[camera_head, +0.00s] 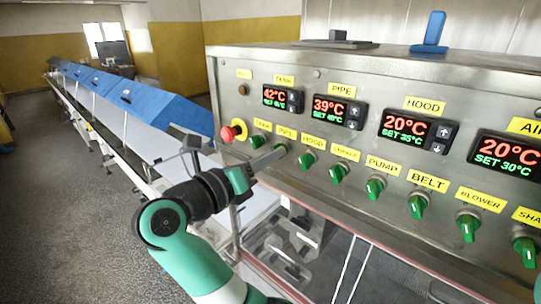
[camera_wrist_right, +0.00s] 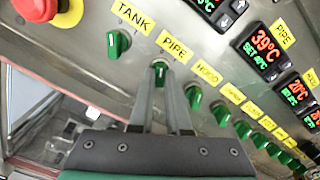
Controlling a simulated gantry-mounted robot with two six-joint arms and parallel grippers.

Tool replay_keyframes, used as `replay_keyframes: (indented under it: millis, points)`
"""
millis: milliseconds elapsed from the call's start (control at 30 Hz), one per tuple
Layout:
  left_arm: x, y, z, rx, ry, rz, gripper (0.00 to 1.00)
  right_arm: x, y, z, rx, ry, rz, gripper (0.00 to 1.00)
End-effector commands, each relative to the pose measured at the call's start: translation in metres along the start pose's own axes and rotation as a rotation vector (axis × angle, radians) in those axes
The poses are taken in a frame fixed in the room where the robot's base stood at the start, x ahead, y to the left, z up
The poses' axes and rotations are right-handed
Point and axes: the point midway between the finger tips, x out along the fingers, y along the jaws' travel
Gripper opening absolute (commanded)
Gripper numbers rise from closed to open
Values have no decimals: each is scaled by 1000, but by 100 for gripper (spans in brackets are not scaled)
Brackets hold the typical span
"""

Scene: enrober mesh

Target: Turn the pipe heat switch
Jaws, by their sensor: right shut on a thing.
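The pipe heat switch (camera_wrist_right: 161,69) is a green knob under the yellow PIPE label (camera_wrist_right: 174,47) on the steel control panel. In the head view the PIPE switch (camera_head: 281,146) is partly hidden by my gripper. My right gripper (camera_head: 277,154) reaches it from the lower left. In the wrist view the two grey fingers of my right gripper (camera_wrist_right: 163,80) stand on either side of the knob and are shut on it. The pipe display (camera_head: 339,110) reads 39°C, SET 40°C. My left gripper is not in view.
The TANK switch (camera_wrist_right: 118,44) is close on the left and the HOOD switch (camera_wrist_right: 193,96) close on the right. A red emergency button (camera_head: 231,133) sits left of the switches. More green knobs, such as BELT (camera_head: 418,205), continue rightward. A blue-covered conveyor (camera_head: 125,92) runs behind.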

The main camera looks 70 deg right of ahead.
Motion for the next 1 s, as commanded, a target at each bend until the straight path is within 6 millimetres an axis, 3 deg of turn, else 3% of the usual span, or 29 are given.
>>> replay_keyframes:
  millis: [33,200,567,1000]
  points:
    - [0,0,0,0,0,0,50,0,0,0,-2,-1,0,17]
    - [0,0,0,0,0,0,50,0,0,0,-1,-1,0,45]
    - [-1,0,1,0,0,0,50,-6,0,0,0,-2,1,45]
    - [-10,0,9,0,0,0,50,-98,1,0,-2,-2,2,45]
